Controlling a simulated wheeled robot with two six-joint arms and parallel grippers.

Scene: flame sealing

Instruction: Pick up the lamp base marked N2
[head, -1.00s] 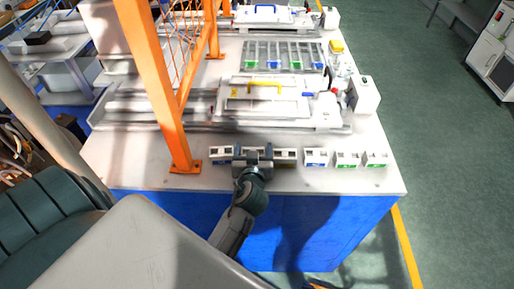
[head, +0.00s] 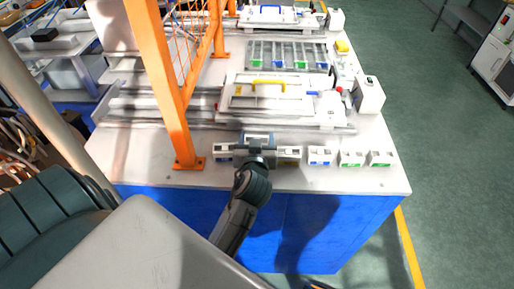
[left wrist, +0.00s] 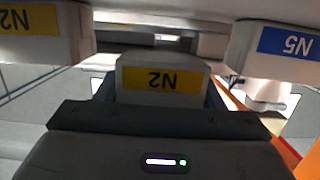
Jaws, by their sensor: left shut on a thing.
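My left gripper (head: 257,146) is shut on a lamp base (head: 258,136), seen in the head view at the left part of the row near the table's front edge. In the left wrist view the held lamp base (left wrist: 163,80) is white with a yellow N2 label, shown upside down between the fingers. It looks raised out of line with its neighbours. My right gripper is not in view.
Blue- and green-labelled bases (head: 320,156) stand right of the gripper. An orange post (head: 165,90) stands close on the left. The table's front right strip is clear.

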